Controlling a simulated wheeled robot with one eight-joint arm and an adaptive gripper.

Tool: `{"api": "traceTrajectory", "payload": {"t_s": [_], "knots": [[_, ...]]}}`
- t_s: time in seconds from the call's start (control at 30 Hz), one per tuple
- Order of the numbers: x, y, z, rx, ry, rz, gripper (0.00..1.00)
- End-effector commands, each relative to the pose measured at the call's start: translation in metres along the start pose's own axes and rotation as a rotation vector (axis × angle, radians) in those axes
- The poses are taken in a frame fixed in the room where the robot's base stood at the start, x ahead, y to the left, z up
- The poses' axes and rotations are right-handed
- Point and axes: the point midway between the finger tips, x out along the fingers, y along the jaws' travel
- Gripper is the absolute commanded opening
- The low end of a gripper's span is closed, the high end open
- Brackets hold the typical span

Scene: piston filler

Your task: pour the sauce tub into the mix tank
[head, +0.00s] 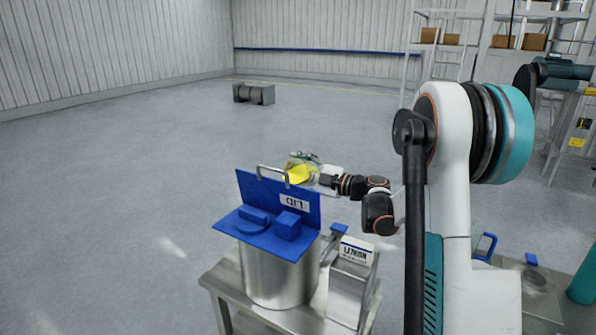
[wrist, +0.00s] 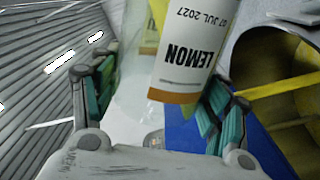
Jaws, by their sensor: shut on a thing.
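The sauce tub (head: 299,173) is a clear container with yellow in it, held in the air just behind the raised blue lid panel. In the wrist view its white label reads LEMON (wrist: 197,58), upside down in the picture. My gripper (head: 327,181) is shut on the tub, with a finger on each side of it (wrist: 155,105). The tub looks tilted; its mouth is hidden. The mix tank (head: 272,282) is a steel cylinder with a blue top and an upright panel marked LID (head: 292,204). A round opening with yellow inside (wrist: 283,90) shows beside the tub in the wrist view.
The tank stands on a steel bench (head: 222,290) next to a labelled metal box (head: 352,280). My arm reaches in from the right. A dark grey object (head: 254,94) lies on the floor far back. Shelving (head: 440,55) stands at the back right. The floor at left is clear.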

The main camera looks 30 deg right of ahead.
Motion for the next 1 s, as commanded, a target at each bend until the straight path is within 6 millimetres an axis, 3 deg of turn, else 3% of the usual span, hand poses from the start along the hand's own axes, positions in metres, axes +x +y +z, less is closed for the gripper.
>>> {"api": "traceTrajectory", "payload": {"t_s": [0.33, 1.0], "knots": [[0.0, -0.016, -0.002, -0.281, 0.001, 0.0, 0.26], [0.0, -0.044, -0.004, -0.676, 0.0, 0.001, 0.26]]}}
